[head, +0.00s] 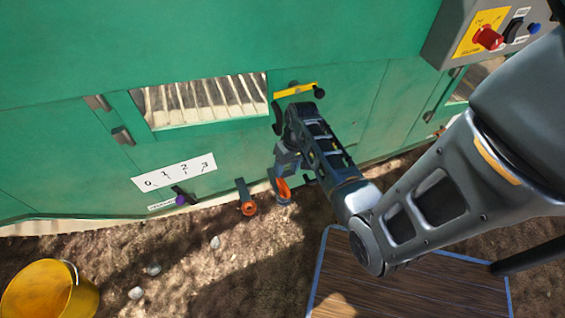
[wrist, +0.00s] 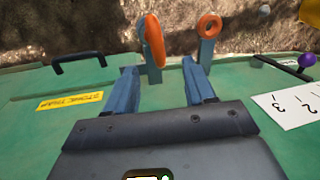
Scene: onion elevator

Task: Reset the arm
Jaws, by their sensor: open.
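My gripper (head: 288,160) is in front of the green machine panel (head: 60,140), just above two orange-tipped levers. In the wrist view its two blue-grey fingers (wrist: 161,85) are apart with nothing between them. Beyond the fingertips stand one blue-grey lever with a large orange end (wrist: 154,40) and another with an orange ring (wrist: 209,27). In the head view these are the nearer lever (head: 283,188) and the ringed lever (head: 248,208) to its left. My arm reaches in from the right, bent at the elbow; it hides part of the panel.
A scale plate (head: 174,172) and purple-knobbed lever (head: 180,200) are left of the gripper. A yellow bar (head: 295,90) is above it. A control box (head: 490,35) is at upper right, a yellow bucket (head: 45,290) at lower left. A blue-edged wooden board (head: 430,290) lies below.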

